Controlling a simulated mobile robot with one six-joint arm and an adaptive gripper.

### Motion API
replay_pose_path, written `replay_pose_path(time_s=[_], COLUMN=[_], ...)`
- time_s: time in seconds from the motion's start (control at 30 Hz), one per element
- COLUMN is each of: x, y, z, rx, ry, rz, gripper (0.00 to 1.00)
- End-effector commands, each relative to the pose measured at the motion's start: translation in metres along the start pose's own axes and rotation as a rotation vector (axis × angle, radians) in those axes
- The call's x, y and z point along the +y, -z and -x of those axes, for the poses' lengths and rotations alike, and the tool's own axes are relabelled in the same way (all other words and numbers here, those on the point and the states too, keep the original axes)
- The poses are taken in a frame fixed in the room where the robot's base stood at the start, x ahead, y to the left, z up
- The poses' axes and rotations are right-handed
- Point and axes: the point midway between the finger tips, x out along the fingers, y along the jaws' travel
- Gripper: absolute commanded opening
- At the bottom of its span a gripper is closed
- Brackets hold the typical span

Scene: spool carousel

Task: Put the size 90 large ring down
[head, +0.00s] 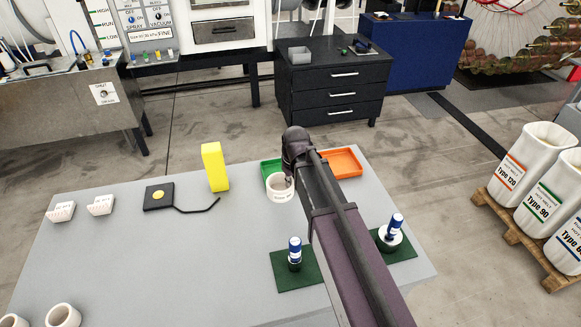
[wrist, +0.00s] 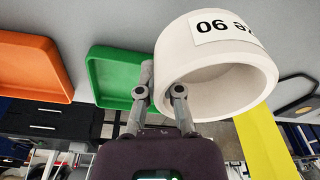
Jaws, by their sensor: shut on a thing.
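The size 90 large ring (head: 280,188) is a thick white ring with a black-printed label. In the wrist view the ring (wrist: 262,72) fills the upper middle, and its label reads upside down. My gripper (wrist: 164,78) is shut on the ring's wall, with one finger inside the opening and one outside. In the head view the ring is just in front of the green tray (head: 269,167), left of my arm, which partly hides that tray. The green tray also shows in the wrist view (wrist: 116,78). I cannot tell whether the ring touches the table.
An orange tray (head: 343,163) lies right of the green one. A yellow block (head: 214,167) and a black device (head: 158,197) stand to the left on the grey table (head: 175,270). Blue-topped posts (head: 295,248) stand on dark green mats. Two rings (head: 62,315) sit front left.

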Motion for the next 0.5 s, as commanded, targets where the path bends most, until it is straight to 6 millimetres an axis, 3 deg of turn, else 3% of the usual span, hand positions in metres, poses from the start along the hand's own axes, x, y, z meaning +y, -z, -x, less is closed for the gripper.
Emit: replay_pose_path(time_s=[0.1, 0.5], x=[0.016, 0.059], y=[0.023, 0.080], z=[-0.006, -0.019], rx=[0.000, 0.000], ry=[0.000, 0.000], rz=[-0.001, 0.000], gripper=[0.00, 0.00])
